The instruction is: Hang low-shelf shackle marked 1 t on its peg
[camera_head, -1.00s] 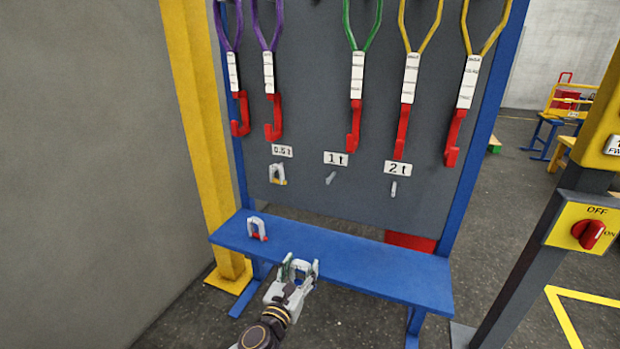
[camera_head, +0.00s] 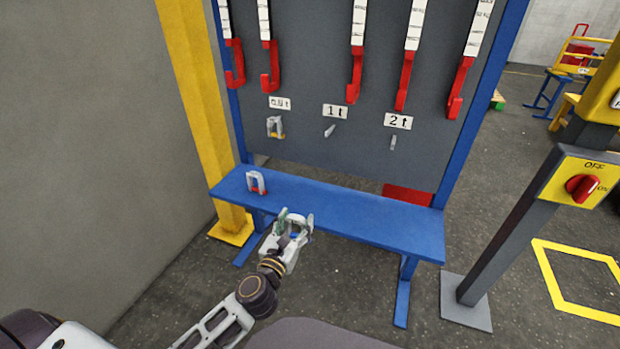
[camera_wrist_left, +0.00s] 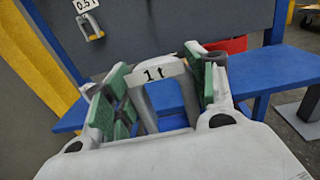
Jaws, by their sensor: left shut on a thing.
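My left gripper (camera_head: 296,217) is shut on a grey shackle marked 1 t (camera_wrist_left: 148,108). In the left wrist view the shackle stands between the green finger pads, its 1 t label facing the camera. In the head view the fingers hide most of it. The gripper is at the front edge of the blue bench, apart from the board. The bare 1 t peg (camera_head: 329,131) sticks out of the grey board under the 1 t sign (camera_head: 335,111). My right gripper is not in view.
A shackle (camera_head: 275,128) hangs under the 0.5 t sign. A shackle with a red part (camera_head: 256,182) stands on the blue bench (camera_head: 370,218). The 2 t peg (camera_head: 393,142) is bare. Red hooks hang above. A yellow post (camera_head: 190,110) stands left, a switch post (camera_head: 505,220) right.

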